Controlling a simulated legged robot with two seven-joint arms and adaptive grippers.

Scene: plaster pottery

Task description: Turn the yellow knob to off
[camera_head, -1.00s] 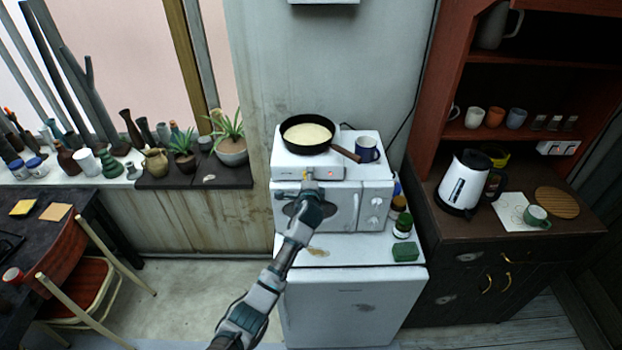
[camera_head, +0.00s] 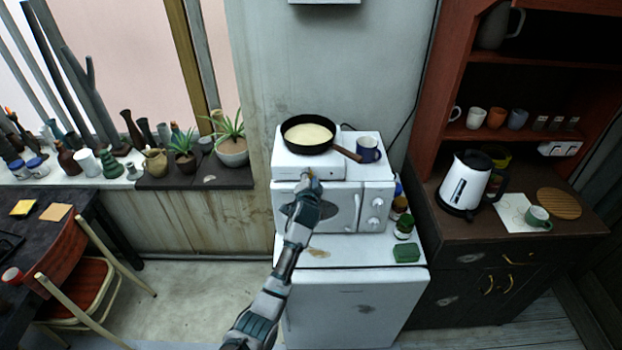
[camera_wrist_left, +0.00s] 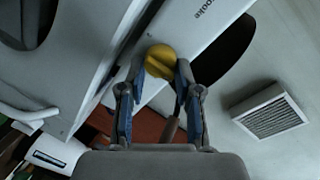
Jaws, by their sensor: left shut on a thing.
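The yellow knob (camera_wrist_left: 160,62) is on the front of the white hot plate (camera_wrist_left: 193,30) in the left wrist view. In the head view my left gripper (camera_head: 308,184) is at the front face of the hot plate (camera_head: 290,165) and covers most of the knob. My left gripper (camera_wrist_left: 160,85) has its two fingers on either side of the knob and is shut on it. The knob's pointer mark cannot be read. My right gripper is not in view.
A black pan (camera_head: 307,118) with pale food sits on the hot plate, its handle pointing right. A blue mug (camera_head: 368,150) stands close to the handle. A white microwave (camera_head: 345,215) is below the hot plate. Jars and a green block (camera_head: 406,252) stand to the right.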

